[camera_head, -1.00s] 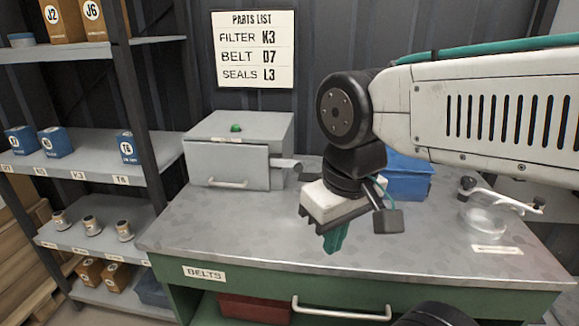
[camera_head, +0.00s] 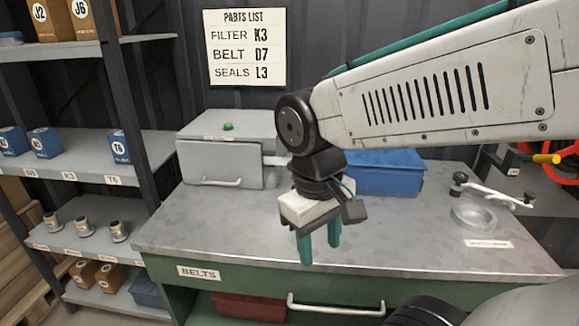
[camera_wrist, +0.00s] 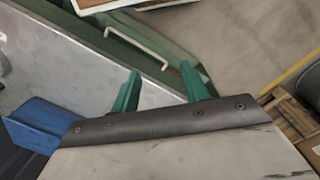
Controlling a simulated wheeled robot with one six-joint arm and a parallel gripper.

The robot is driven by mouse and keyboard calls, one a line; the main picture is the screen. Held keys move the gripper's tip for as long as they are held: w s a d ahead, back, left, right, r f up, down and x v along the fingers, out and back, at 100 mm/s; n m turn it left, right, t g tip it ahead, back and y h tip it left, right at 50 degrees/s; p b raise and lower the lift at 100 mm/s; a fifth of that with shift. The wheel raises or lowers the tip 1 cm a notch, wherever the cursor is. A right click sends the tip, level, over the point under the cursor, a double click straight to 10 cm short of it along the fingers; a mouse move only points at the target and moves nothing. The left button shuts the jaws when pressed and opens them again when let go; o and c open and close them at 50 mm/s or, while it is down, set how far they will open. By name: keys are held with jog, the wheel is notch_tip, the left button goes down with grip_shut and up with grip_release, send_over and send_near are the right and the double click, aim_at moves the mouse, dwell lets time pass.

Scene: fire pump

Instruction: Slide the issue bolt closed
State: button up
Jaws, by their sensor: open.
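A grey metal box (camera_head: 222,165) with a handled front and a green button on top stands at the back left of the bench. A short pale bar (camera_head: 274,160) sticks out at its right side, partly hidden behind my arm; I cannot tell for sure whether it is the issue bolt or how far it is slid. My gripper (camera_head: 320,248) hangs above the bench, in front and to the right of the box, with its green fingers apart and empty. In the wrist view the open gripper (camera_wrist: 161,72) has nothing between its fingers and no bolt shows.
A blue bin (camera_head: 385,175) stands behind my gripper. A clear dish (camera_head: 478,217) and a white lever arm lie at the bench's right. Shelves (camera_head: 95,160) with boxes stand at the left. The bench's drawer handle (camera_head: 335,308) juts out in front. The bench's front middle is clear.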

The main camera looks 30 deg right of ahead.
jog(key=w+d+f+n+g+h, duration=0.2)
jog(key=w+d+f+g+h, duration=0.1)
jog(key=w+d+f+h, duration=0.3)
jog(key=n+t+h, duration=0.4)
jog(key=t+h, duration=0.3)
jog(key=h, duration=0.2)
send_near(290, 167)
jog(key=s+d+f, duration=0.1)
jog(key=s, duration=0.1)
jog(key=s+d+f, duration=0.3)
jog(key=s+d, duration=0.1)
jog(key=s, duration=0.1)
jog(key=shift+f, duration=0.2)
jog(key=w+a+r+t, duration=0.2)
jog(key=w+r+t, duration=0.1)
jog(key=w+t, duration=0.25)
jog(key=shift+m+g, duration=0.25)
jog(key=shift+m, duration=0.35)
jog(key=x, duration=0.8)
jog(key=shift+d, duration=0.15)
